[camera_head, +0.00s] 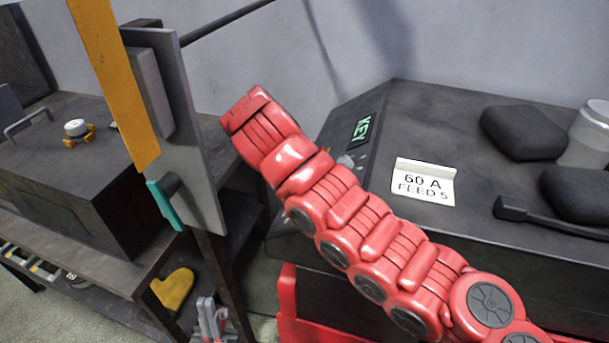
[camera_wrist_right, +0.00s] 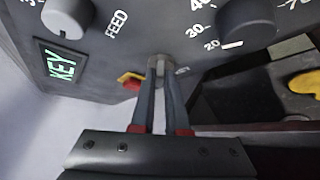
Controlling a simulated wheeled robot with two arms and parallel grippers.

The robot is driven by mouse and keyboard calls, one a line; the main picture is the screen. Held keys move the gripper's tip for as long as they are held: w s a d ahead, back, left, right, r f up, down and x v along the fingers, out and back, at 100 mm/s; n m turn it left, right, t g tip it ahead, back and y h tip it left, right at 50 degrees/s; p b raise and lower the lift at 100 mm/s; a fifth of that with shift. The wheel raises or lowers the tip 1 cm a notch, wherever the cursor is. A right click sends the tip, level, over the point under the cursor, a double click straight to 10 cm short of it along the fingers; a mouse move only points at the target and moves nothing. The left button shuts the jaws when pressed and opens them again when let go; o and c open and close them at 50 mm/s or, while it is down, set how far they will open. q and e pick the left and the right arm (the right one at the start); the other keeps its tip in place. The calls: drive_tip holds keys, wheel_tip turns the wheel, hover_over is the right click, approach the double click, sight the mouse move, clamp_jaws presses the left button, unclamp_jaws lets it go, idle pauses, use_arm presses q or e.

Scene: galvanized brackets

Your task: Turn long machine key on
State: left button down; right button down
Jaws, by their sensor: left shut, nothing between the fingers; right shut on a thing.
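A dark machine (camera_head: 420,105) stands at the right in the head view, with a green-lit KEY label (camera_head: 362,130) near its left edge. In the right wrist view its panel shows the KEY label (camera_wrist_right: 62,65) too. My right gripper (camera_wrist_right: 161,74) is shut on a small metallic key (camera_wrist_right: 160,62) at the panel; the fingertips partly hide it, and its turn angle is hard to tell. In the head view my red right arm hides that gripper. My left gripper (camera_head: 212,318) is low at the bottom edge, shut and empty, away from the machine.
A FEED knob (camera_wrist_right: 67,18), a numbered dial (camera_wrist_right: 246,22) and a red-and-yellow part (camera_wrist_right: 131,80) are near the right gripper. A grey plate (camera_head: 190,140) stands upright at left. A label card (camera_head: 424,182) and black pads (camera_head: 522,132) lie on the machine. A yellow glove (camera_head: 173,290) lies below.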

drive_tip(key=shift+m, duration=0.4)
drive_tip(key=shift+h+b, duration=0.3)
drive_tip(key=c, duration=0.9)
unclamp_jaws()
